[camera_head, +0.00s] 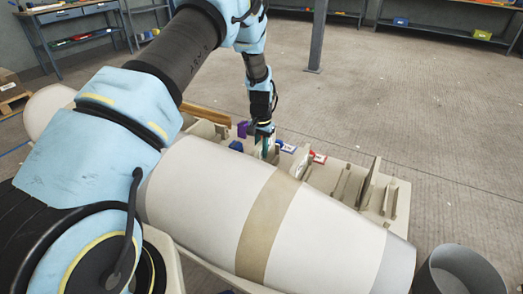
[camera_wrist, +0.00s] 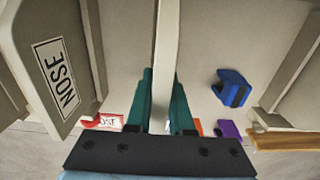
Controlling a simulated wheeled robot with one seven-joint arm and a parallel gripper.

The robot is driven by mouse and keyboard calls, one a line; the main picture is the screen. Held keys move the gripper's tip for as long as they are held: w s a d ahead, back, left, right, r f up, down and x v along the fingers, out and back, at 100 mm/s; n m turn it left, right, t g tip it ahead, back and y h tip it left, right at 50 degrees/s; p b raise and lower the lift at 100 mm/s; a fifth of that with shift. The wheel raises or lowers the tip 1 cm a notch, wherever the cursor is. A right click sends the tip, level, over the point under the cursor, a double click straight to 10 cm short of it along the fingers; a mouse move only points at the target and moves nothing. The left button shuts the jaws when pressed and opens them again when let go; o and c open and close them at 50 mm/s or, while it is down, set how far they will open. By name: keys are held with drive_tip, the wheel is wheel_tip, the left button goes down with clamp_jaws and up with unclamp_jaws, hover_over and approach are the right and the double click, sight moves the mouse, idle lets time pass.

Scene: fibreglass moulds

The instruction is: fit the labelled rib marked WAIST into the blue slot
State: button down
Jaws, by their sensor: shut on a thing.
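My gripper (camera_wrist: 160,102), with teal fingers, is shut on a thin beige rib (camera_wrist: 165,45), seen edge-on in the wrist view. No label shows on the held rib, so I cannot tell its marking. A blue slot piece (camera_wrist: 232,88) lies on the beige surface to its right, apart from it. In the head view my gripper (camera_head: 264,132) points down behind the large cream mould, and a blue piece (camera_head: 236,146) shows just left of it. The lower end of the held rib is hidden from the head view.
A rib labelled NOSE (camera_wrist: 62,75) stands left of my gripper. A red piece (camera_wrist: 103,121) with a NOSE label and a purple piece (camera_wrist: 228,129) lie nearby. The cream mould (camera_head: 215,200) fills the foreground. A grey bin (camera_head: 460,272) stands at right. Open floor lies beyond.

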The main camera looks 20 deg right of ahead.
drive_tip(key=shift+f+b, duration=0.6)
drive_tip(key=shift+f, duration=0.45)
drive_tip(key=c, duration=0.7)
unclamp_jaws()
drive_tip(key=shift+r, duration=0.1)
wheel_tip(320, 180, up, 11)
drive_tip(key=shift+f+b, duration=0.2)
drive_tip(key=shift+b, duration=0.3)
